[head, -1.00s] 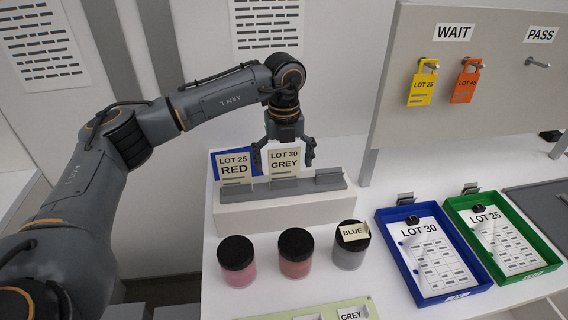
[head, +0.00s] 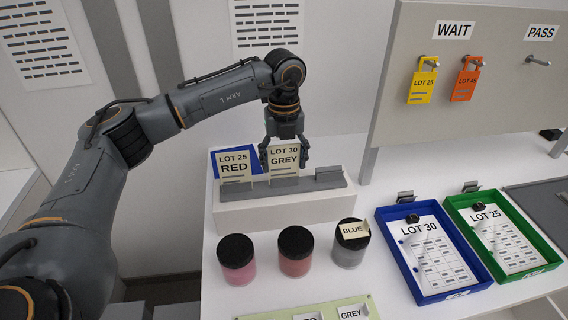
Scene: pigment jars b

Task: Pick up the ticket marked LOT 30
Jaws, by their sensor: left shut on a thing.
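The ticket marked LOT 30 GREY (head: 284,160) is a cream card standing upright in a grey slotted rack (head: 322,184) on a white block. My left gripper (head: 284,158) comes down from above, its fingers shut on the side edges of this ticket. The ticket's lower end still sits at the rack. A similar ticket marked LOT 25 RED (head: 235,168) stands just left of it, in front of a blue card (head: 217,155). My right gripper is not in view.
Three black-lidded jars, pink (head: 238,270), red (head: 295,263) and grey (head: 348,257), stand in front of the block. A blue tray (head: 400,272) and a green tray (head: 488,275) hold sheets at right. A board with hanging tags (head: 422,88) stands behind.

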